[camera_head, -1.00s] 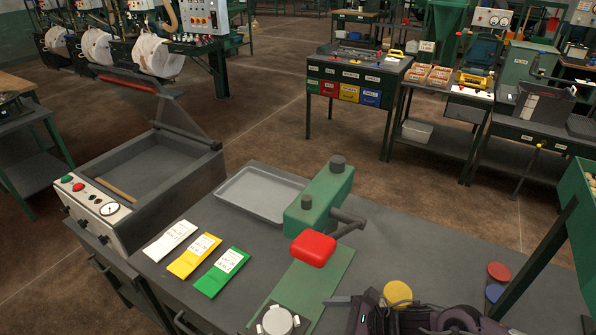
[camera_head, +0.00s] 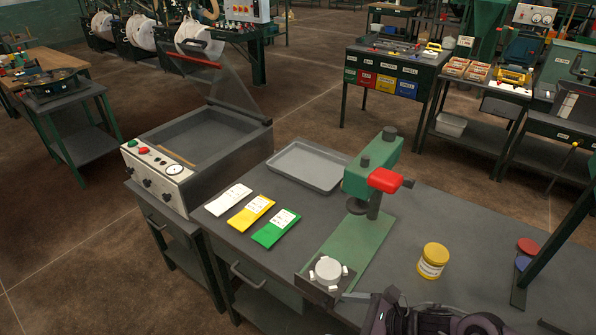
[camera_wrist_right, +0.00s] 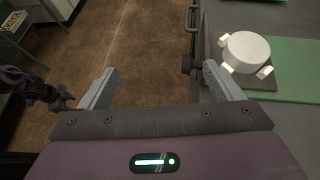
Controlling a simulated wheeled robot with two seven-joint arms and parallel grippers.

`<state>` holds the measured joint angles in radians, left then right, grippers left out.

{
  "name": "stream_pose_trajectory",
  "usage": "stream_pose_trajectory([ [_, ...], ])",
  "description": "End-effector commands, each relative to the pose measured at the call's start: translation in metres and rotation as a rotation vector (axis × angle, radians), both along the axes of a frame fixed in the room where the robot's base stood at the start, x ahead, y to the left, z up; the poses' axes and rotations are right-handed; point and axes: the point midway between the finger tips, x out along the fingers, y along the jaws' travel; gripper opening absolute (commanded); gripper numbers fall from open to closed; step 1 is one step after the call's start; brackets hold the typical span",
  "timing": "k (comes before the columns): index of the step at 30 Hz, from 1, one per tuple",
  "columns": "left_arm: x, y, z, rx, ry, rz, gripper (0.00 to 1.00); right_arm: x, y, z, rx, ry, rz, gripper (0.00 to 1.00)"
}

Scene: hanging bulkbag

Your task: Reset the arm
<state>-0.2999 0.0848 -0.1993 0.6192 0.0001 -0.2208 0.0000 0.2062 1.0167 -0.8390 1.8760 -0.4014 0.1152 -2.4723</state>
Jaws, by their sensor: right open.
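My right gripper shows in the right wrist view (camera_wrist_right: 160,69) with its two grey fingers wide apart and nothing between them. It is over the bench's front edge, beside the round white fixture (camera_wrist_right: 246,50). In the head view the purple-black right wrist is at the bottom edge, cut off, with a grey finger pointing left just in front of the round fixture (camera_head: 328,270) of the green press (camera_head: 372,175). A dark purple part at the left of the wrist view looks like my left gripper (camera_wrist_right: 38,90); its jaws are unclear.
A yellow jar (camera_head: 433,260) stands right of the press. White (camera_head: 228,199), yellow (camera_head: 250,215) and green (camera_head: 276,228) packets lie left of it. A grey tray (camera_head: 308,166) is behind them. A heat sealer (camera_head: 195,150) with raised lid stands at left.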

Motion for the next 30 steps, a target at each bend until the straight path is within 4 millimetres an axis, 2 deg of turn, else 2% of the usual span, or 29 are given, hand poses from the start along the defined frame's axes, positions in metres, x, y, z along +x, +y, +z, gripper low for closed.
stream_pose_trajectory([
  [3, 0.009, -0.007, 0.001, -0.010, -0.015, 0.002, 0.49, 0.001, 0.012, 0.004, 0.036, 0.050, -0.060, 0.86],
  [11, 0.007, -0.009, 0.001, -0.012, -0.012, 0.003, 0.49, 0.005, 0.034, 0.014, 0.130, 0.202, -0.242, 0.86],
  [17, 0.005, -0.009, 0.000, -0.011, -0.007, 0.002, 0.49, 0.010, 0.051, 0.028, 0.269, 0.400, -0.486, 0.86],
  [21, -0.001, -0.006, 0.000, -0.007, 0.001, 0.001, 0.49, 0.014, 0.057, 0.043, 0.431, 0.605, -0.743, 0.86],
  [23, -0.003, -0.004, 0.000, -0.005, 0.003, 0.001, 0.49, 0.016, 0.055, 0.049, 0.534, 0.725, -0.894, 0.86],
  [26, -0.003, -0.004, 0.000, -0.004, 0.004, 0.001, 0.49, 0.014, 0.040, 0.060, 0.755, 0.958, -1.206, 0.86],
  [30, -0.002, -0.004, 0.000, -0.005, 0.003, 0.001, 0.49, 0.000, 0.004, 0.063, 1.098, 1.260, -1.665, 0.86],
])
